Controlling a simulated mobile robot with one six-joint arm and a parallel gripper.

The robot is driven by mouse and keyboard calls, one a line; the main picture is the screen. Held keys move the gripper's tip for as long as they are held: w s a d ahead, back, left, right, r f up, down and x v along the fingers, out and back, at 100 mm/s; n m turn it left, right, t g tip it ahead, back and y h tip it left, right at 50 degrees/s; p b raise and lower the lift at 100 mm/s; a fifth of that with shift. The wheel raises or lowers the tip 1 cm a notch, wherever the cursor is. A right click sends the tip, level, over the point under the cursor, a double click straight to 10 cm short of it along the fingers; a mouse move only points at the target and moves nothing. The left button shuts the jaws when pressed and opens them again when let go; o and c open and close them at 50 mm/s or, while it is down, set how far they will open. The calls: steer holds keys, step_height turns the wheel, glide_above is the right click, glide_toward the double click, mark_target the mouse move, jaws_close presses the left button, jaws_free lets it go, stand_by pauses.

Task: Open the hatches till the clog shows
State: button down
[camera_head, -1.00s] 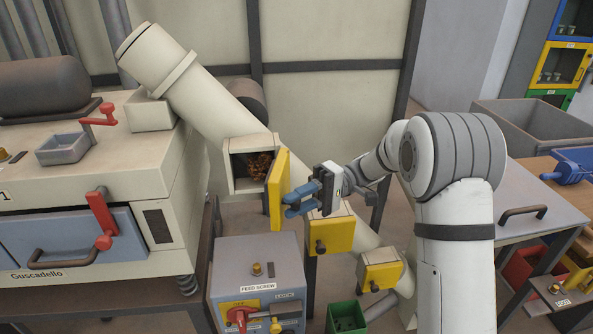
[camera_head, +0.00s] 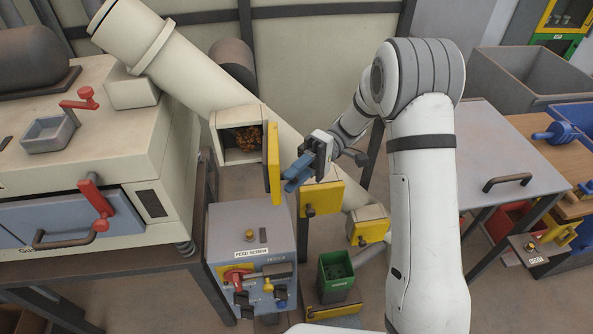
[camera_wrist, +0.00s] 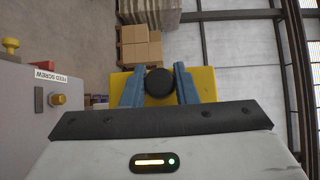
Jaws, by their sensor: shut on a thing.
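The slanted cream chute (camera_head: 180,75) has several yellow hatches along it. The upper hatch door (camera_head: 272,165) stands swung open, and brown lumpy stuff (camera_head: 248,138) shows in its opening. The middle hatch (camera_head: 325,194) and the lower hatch (camera_head: 372,230) are shut, each with a dark knob. My gripper (camera_head: 290,180) is at the outer side of the upper door. In the wrist view its blue fingers (camera_wrist: 159,88) are closed around a round black knob (camera_wrist: 159,82) on a yellow door (camera_wrist: 207,84).
The grey feed screw box (camera_head: 250,232) with red and yellow controls stands below the upper hatch. A machine with red handles (camera_head: 95,205) is at left, and a grey table (camera_head: 500,150) is at right.

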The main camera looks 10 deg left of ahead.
steer(key=c, duration=1.1)
jaws_free()
steer(key=shift+c, duration=0.2)
steer(key=shift+w, duration=0.1)
